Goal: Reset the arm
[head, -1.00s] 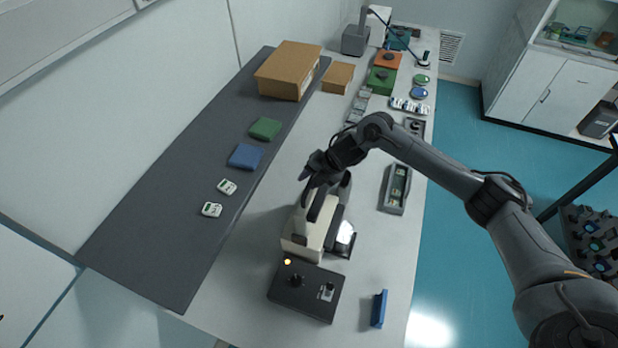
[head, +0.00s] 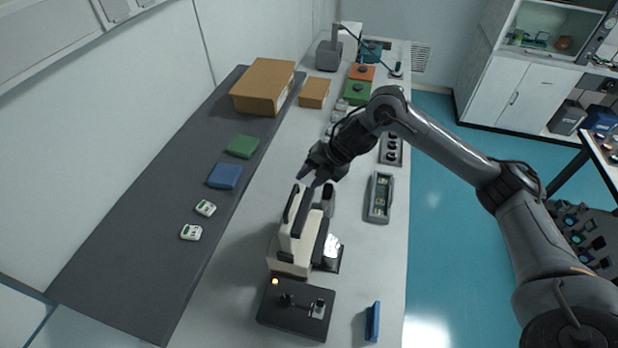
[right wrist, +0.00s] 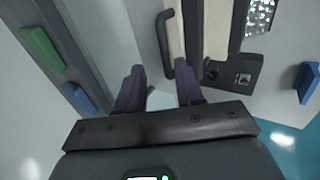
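My right arm (head: 450,150) reaches in from the right across the white table. My right gripper (head: 312,176) is just beyond and above a beige-and-black instrument (head: 290,245) with a black handle on top. In the right wrist view the two fingers of the gripper (right wrist: 160,84) are spread apart with nothing between them. The instrument (right wrist: 222,25) and its handle (right wrist: 166,42) lie past the fingertips there, and the fingers look clear of the handle. My left gripper is in neither view.
A black control box (head: 296,312) and a blue block (head: 373,322) stand at the near end. A grey tray (head: 379,197) lies right of the instrument. Open floor (head: 445,250) lies right.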

